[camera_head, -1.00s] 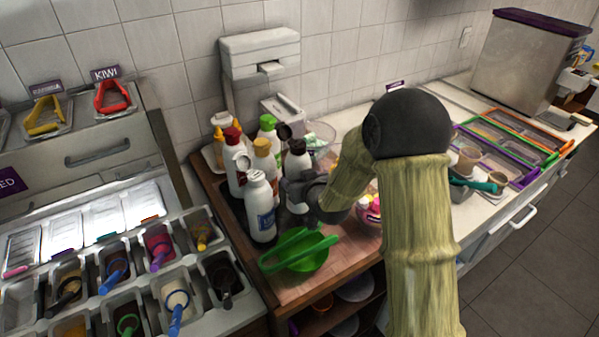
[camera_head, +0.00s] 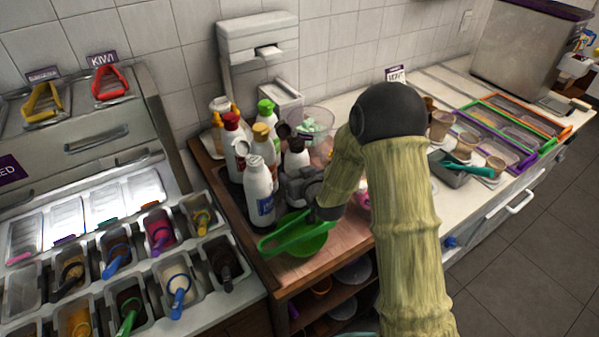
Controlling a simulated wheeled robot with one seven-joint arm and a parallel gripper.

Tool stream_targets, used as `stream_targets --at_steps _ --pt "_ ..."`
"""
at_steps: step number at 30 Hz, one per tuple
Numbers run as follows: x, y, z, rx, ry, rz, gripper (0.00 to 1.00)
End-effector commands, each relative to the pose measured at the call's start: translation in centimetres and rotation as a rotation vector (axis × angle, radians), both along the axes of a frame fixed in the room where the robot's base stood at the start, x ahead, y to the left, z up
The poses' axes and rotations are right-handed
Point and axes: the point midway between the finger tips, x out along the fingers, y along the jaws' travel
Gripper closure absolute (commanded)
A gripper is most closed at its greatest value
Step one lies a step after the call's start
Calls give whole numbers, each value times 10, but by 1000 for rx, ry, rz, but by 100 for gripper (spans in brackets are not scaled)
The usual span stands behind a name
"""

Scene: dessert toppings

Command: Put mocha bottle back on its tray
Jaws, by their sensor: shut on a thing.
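A dark bottle with a black cap (camera_head: 296,158), which I take to be the mocha bottle, stands about upright at the right end of the bottle group; its label is not readable. My gripper (camera_head: 300,190) is at its lower part and shut on it, with the fingers mostly hidden. The dark tray (camera_head: 236,206) under the bottle group shows only at its left edge. Whether the dark bottle's base touches the tray cannot be seen.
A white bottle (camera_head: 260,192), a red-capped bottle (camera_head: 232,150) and a yellow-capped bottle (camera_head: 264,142) crowd the left side. A clear bowl (camera_head: 312,122) stands behind.

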Motion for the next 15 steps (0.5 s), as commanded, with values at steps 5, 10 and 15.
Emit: stream_targets --at_steps 5,10,15 --pt "0 0 -1 0 0 0 25" --pt "0 0 -1 1 0 0 9" --pt "0 -1 -1 0 0 -1 9"
